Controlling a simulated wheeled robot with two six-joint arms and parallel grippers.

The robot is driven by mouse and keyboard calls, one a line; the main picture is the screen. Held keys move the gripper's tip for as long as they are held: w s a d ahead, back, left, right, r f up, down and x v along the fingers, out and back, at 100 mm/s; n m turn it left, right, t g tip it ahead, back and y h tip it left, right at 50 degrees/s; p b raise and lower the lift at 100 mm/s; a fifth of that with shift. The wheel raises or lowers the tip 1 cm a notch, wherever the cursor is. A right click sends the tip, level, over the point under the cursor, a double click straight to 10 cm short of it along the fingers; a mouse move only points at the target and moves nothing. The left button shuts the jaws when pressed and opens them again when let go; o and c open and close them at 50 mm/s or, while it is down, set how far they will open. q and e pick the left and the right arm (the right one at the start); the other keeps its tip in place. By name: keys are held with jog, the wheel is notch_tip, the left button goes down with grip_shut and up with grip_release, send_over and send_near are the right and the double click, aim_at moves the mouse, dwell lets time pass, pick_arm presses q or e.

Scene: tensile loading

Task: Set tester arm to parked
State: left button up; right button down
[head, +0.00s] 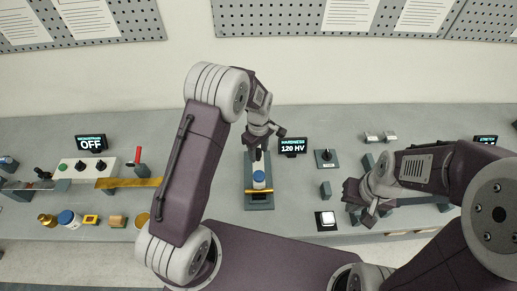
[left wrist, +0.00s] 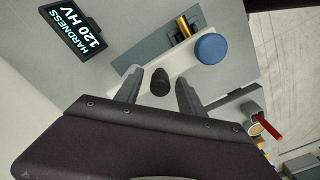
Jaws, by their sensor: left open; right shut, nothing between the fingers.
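The hardness tester has a grey base (head: 259,206) in the middle of the bench. A pale arm carries a round blue cap (head: 259,177) at its front end, which also shows in the left wrist view (left wrist: 211,49). A black knob (left wrist: 160,80) stands further back on the arm. My left gripper (head: 261,143) is open above the rear of the tester. In the left wrist view its fingers (left wrist: 158,83) appear on either side of the knob; contact cannot be told. My right gripper (head: 357,203) is shut and empty, to the right of the tester.
The hardness display (head: 292,147) reads 120 HV, close to the right of my left gripper. A dial plate (head: 326,158) and a white button (head: 327,219) are right of the tester. A control box (head: 86,168) and several small pieces are at the left.

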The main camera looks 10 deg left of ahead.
pick_arm(q)
jog(key=shift+s, duration=0.1)
grip_shut()
dwell(1.3)
